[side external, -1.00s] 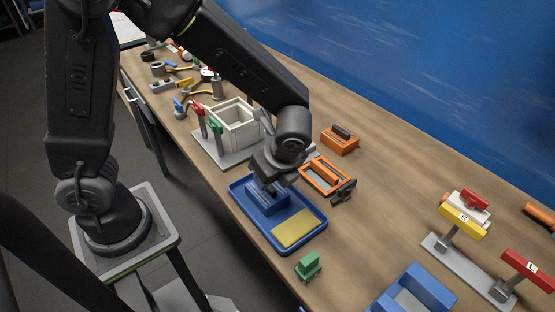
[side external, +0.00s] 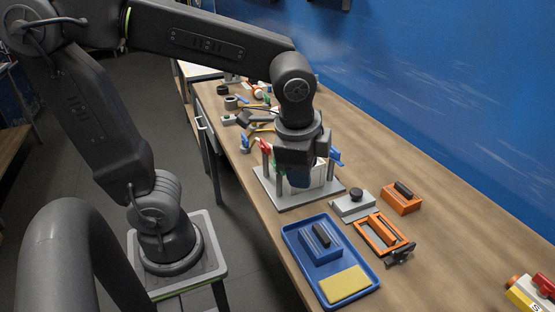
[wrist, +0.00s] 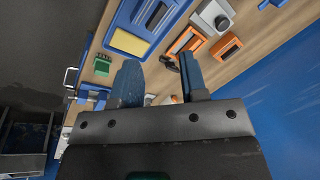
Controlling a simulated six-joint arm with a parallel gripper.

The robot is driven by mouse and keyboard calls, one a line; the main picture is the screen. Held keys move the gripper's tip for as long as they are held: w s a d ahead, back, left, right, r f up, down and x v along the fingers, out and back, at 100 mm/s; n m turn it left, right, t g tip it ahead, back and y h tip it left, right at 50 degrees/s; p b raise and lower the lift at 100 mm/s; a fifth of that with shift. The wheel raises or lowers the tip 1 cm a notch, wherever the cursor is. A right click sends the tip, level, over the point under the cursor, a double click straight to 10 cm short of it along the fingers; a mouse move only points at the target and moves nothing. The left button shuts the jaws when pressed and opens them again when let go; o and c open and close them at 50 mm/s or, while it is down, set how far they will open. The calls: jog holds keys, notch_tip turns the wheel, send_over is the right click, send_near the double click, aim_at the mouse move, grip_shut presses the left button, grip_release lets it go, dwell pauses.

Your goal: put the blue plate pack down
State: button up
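The blue plate pack (side external: 318,252), a blue block with a dark grip on top, sits in the far half of the blue tray (side external: 288,248). In the wrist view the pack (wrist: 157,14) shows at the top, inside the tray. My gripper (side external: 302,183) is apart from the pack, raised over the white box on the grey base. In the wrist view my gripper (wrist: 161,78) has its two blue-grey fingers spread with nothing between them.
A yellow pad (side external: 344,285) lies in the tray's near half. An orange frame (side external: 382,235) with a dark clamp, a grey block with a black knob (side external: 355,201) and an orange block (side external: 401,199) stand to the right. The white box (side external: 306,184) is beneath my gripper.

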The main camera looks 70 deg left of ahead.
jog(key=s+a+r+n+t+h, duration=0.1)
jog(key=s+a+n+t, duration=0.2)
jog(key=s+n, duration=0.2)
jog(key=shift+r+n, duration=0.3)
jog(key=shift+n, duration=1.4)
